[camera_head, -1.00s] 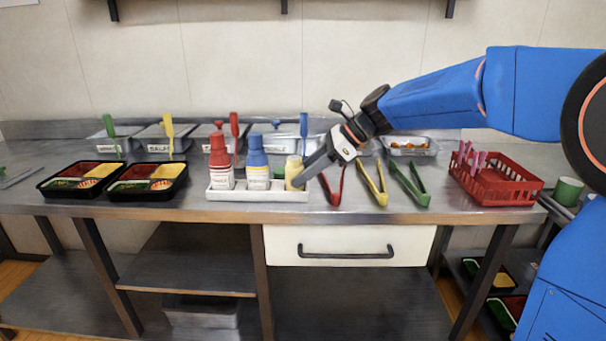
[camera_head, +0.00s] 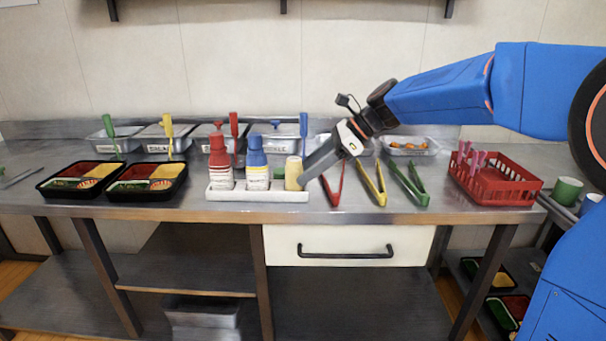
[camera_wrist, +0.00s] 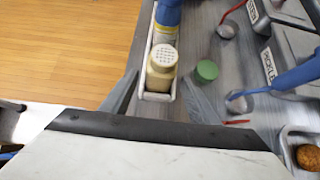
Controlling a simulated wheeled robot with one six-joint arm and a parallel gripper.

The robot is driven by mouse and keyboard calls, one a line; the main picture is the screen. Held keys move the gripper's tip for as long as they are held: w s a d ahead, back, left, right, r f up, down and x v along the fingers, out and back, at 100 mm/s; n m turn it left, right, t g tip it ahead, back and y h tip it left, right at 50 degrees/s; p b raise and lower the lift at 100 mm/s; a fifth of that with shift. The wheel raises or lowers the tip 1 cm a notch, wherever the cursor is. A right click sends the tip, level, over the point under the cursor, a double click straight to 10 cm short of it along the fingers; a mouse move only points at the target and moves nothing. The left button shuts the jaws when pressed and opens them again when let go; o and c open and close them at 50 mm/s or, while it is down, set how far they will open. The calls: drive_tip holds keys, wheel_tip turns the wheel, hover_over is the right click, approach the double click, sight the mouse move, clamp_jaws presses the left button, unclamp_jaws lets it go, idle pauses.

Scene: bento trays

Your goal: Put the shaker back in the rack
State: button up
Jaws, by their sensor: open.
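The shaker (camera_head: 293,173) is a small cream cylinder. It stands upright in the right end of the white rack (camera_head: 258,196). The wrist view shows the shaker (camera_wrist: 162,66) from above, with its dotted top, inside the end of the rack (camera_wrist: 157,96). My gripper (camera_head: 301,182) is open, just right of the shaker. In the wrist view its two fingers (camera_wrist: 155,98) are spread, one on each side of the rack's end, with nothing between them held. A red bottle (camera_head: 220,163) and a blue bottle (camera_head: 257,165) stand in the rack left of the shaker.
Red tongs (camera_head: 335,188), yellow tongs (camera_head: 374,186) and green tongs (camera_head: 411,187) lie right of the rack. A red basket (camera_head: 497,187) sits farther right. Two black bento trays (camera_head: 110,192) lie left. Lidded metal containers line the back. A green round thing (camera_wrist: 207,70) is beside the shaker.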

drive_tip(key=v, duration=1)
drive_tip(key=s+d+f+n+t+h, duration=0.1)
drive_tip(key=s+d+f+n+h, duration=0.2)
drive_tip(key=s+d+f+n, duration=0.3)
drive_tip(key=s+d+f+n+t+h, duration=0.2)
drive_tip(key=s+d+f+n, duration=0.4)
drive_tip(key=s, duration=0.8)
drive_tip(key=s+d+f+n+t+h, duration=0.1)
drive_tip(key=s+d+f+n+h, duration=0.3)
drive_tip(key=s, duration=0.7)
drive_tip(key=d+f+n, duration=0.2)
drive_tip(key=d+f, duration=0.1)
drive_tip(key=f, duration=0.1)
drive_tip(key=shift+f+h, duration=0.3)
drive_tip(key=shift+f, duration=0.1)
drive_tip(key=shift+s+d, duration=0.1)
drive_tip(key=shift+d, duration=0.05)
